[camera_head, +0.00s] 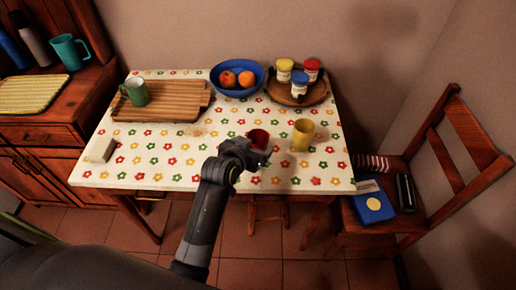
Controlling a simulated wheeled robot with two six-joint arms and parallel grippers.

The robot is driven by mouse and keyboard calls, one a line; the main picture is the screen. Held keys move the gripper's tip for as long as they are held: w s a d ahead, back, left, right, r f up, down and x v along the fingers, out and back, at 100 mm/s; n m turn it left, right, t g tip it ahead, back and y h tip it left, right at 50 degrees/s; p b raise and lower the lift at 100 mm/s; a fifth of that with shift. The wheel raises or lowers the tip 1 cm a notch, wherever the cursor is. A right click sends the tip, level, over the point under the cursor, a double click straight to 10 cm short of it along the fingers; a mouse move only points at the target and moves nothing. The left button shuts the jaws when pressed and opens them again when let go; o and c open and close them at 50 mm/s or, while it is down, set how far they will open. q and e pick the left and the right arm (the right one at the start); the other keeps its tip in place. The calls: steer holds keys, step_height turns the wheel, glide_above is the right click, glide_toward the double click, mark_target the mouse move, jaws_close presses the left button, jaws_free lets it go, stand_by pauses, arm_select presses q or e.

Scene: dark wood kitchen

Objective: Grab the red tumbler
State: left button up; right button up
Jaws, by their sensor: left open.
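The red tumbler (259,136) stands on the table with the flowered cloth, near the middle of its front half. My left gripper (258,157) is open and reaches over the front of the table, right at the near side of the tumbler. It hides the tumbler's lower part, and I cannot tell whether the fingers touch it or are around it. My right gripper is out of view.
A yellow tumbler (302,135) stands just right of the red one. Behind are a cutting board (180,108) with a green mug (136,92), a blue bowl (225,88) of fruit and a round tray (313,99) with jars. A chair (425,215) stands at the right.

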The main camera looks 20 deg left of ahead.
mark_target(261, 139)
arm_select(q)
steer(key=shift+f+x, duration=0.2)
steer(key=shift+x, duration=2.3)
steer(key=shift+s, duration=0.15)
steer(key=shift+r, duration=0.1)
steer(key=c, duration=1.1)
